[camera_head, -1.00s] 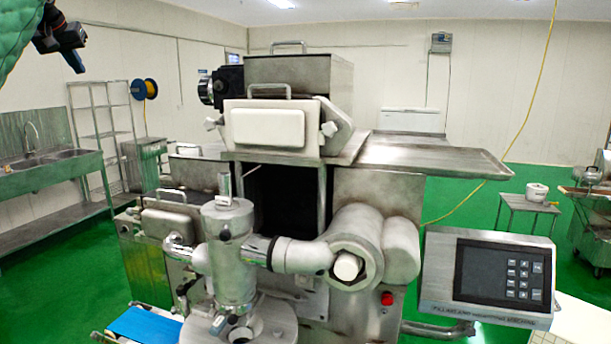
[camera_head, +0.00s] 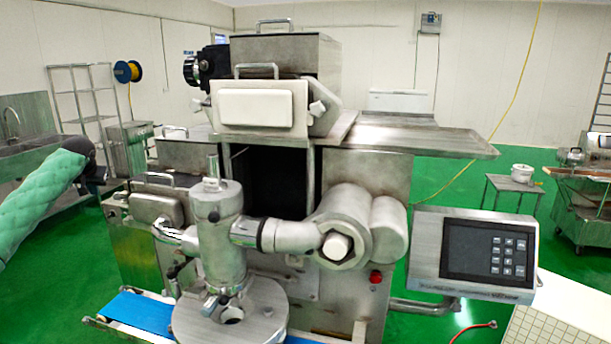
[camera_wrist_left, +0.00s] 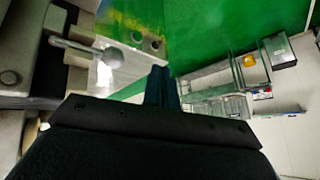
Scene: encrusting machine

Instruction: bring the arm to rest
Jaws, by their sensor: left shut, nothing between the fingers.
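My left arm in its green sleeve (camera_head: 38,200) comes in from the left in the head view. Its dark left gripper (camera_head: 104,182) is in front of the left side of the encrusting machine (camera_head: 365,180), with no contact that I can make out. In the left wrist view the gripper's dark fingers (camera_wrist_left: 159,84) are together, with nothing between them. The machine's metal side and a round knob (camera_wrist_left: 113,57) show close by on the left of that view. My right gripper is not in view.
A control panel (camera_head: 475,252) stands at the right of the machine, and a blue conveyor belt (camera_head: 140,310) lies low in front. A sink (camera_head: 25,142) and a wire rack (camera_head: 84,100) stand behind on the left. Green floor is open around the arm.

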